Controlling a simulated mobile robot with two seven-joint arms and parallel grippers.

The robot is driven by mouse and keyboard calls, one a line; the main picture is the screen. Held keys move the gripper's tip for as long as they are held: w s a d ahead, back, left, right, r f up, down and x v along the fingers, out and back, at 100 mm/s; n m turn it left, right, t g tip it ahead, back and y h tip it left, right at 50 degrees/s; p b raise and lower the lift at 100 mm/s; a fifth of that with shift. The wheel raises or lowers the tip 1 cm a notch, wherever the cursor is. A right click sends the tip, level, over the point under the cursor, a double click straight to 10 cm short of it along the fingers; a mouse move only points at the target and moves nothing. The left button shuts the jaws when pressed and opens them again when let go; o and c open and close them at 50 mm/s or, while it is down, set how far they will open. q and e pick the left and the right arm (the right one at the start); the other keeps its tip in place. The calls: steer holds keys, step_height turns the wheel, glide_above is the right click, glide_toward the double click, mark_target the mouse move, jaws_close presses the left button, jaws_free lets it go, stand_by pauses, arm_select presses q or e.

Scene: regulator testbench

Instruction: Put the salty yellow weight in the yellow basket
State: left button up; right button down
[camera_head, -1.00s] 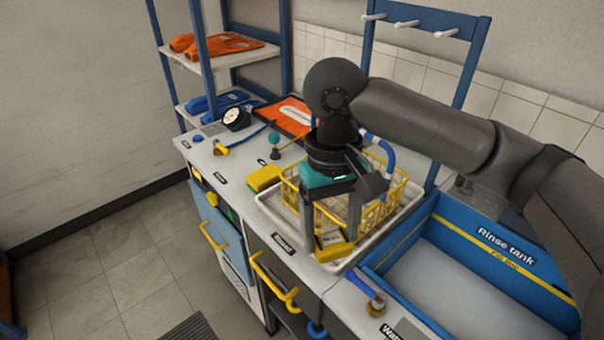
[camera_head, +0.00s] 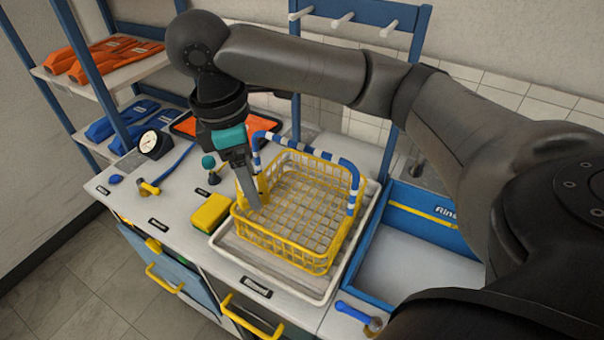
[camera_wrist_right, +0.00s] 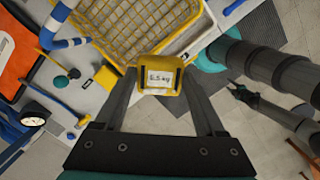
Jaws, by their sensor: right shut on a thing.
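My right gripper (camera_head: 250,192) is shut on a yellow weight. In the right wrist view the weight (camera_wrist_right: 159,78) sits between the fingertips, its white label ending in "kg". In the head view it is mostly hidden behind the fingers. The yellow wire basket (camera_head: 318,258), with a blue-and-white striped handle, stands in a pale tray (camera_head: 268,268). The fingers point down at the basket's left end and overlap its rim; I cannot tell how far inside they are. A dark gripper at the right of the wrist view, seemingly my left (camera_wrist_right: 240,91), is too small to read.
A yellow-green sponge (camera_head: 211,213) lies left of the tray. A round gauge (camera_head: 153,144) and a teal-knobbed part (camera_head: 209,165) stand farther back. The blue rinse tank (camera_head: 410,240) is right of the tray. The basket's visible floor is bare.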

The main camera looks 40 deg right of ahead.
steer(key=n, duration=0.1)
steer(key=r+n+p, duration=0.1)
steer(key=n, duration=0.1)
steer(key=w+d+r+n, duration=0.1)
steer(key=n, duration=0.1)
steer(key=shift+w+d+r+t, duration=0.1)
steer(key=shift+r+t, duration=0.05)
steer(key=shift+t, duration=0.15)
steer(key=w+d+r+n+t+y+p, duration=0.1)
steer(key=d+r+n+p, duration=0.15)
steer(key=n, duration=0.65)
steer(key=w+d+r+n+p, duration=0.2)
steer(key=r+n+p, duration=0.15)
steer(key=n, duration=0.45)
steer(key=shift+n, duration=0.3)
step_height(320, 180, down, 27)
steer(key=b, duration=0.4)
steer(key=shift+f, duration=0.1)
steer(key=shift+f, duration=0.1)
steer(key=shift+c, duration=1.3)
jaws_free()
steer(key=shift+s+f, duration=0.1)
step_height(320, 180, up, 12)
steer(key=s+p, duration=0.1)
steer(key=shift+s+p, duration=0.2)
steer(key=shift+p, duration=0.2)
steer(key=shift+a, duration=0.1)
